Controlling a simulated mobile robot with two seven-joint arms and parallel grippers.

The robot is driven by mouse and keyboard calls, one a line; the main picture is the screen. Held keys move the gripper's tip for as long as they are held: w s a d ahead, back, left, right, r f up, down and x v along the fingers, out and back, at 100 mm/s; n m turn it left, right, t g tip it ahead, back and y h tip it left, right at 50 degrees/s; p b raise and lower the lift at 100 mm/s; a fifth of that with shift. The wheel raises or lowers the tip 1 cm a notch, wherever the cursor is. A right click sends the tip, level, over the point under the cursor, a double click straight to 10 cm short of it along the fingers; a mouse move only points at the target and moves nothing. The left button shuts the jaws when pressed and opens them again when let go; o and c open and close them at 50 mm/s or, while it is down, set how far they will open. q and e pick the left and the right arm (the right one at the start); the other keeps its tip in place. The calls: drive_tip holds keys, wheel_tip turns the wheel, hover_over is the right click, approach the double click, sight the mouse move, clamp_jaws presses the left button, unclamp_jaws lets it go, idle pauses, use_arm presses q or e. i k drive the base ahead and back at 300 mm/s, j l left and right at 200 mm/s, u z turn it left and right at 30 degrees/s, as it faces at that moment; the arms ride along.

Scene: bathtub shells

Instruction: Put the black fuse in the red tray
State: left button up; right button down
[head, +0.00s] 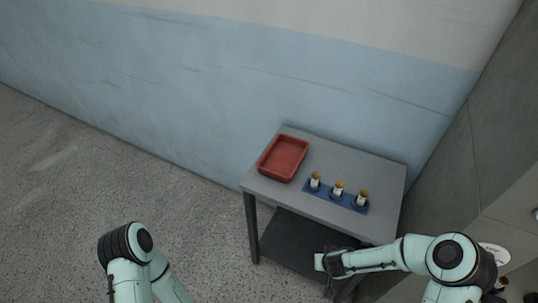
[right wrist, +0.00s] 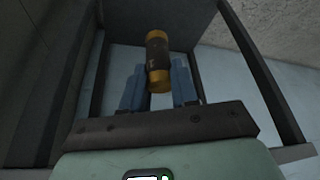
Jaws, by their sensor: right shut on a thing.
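The black fuse (right wrist: 156,62), a dark cylinder with gold caps, is between the two blue fingers of my right gripper (right wrist: 158,84) in the right wrist view. My right gripper is shut on it. In the head view this gripper (head: 331,266) is low at the table's front side, below the top's edge, and I cannot make out the fuse there. The red tray (head: 272,173) lies at the back left of the grey table top, with nothing visible in it. My left arm is at the bottom left; its gripper is out of view.
A dark lower shelf (head: 290,240) is under the top. Walls stand behind and right; the floor at left is clear.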

sight(285, 160)
drive_tip(key=i+j, duration=0.15)
drive_tip(key=j, duration=0.25)
drive_tip(key=i+j+u, duration=0.1)
drive_tip(key=j, duration=0.35)
drive_tip(key=i+j, duration=0.25)
drive_tip(key=j, duration=0.15)
drive_tip(key=i+j, duration=0.2)
drive_tip(key=j, duration=0.2)
drive_tip(key=u, duration=0.05)
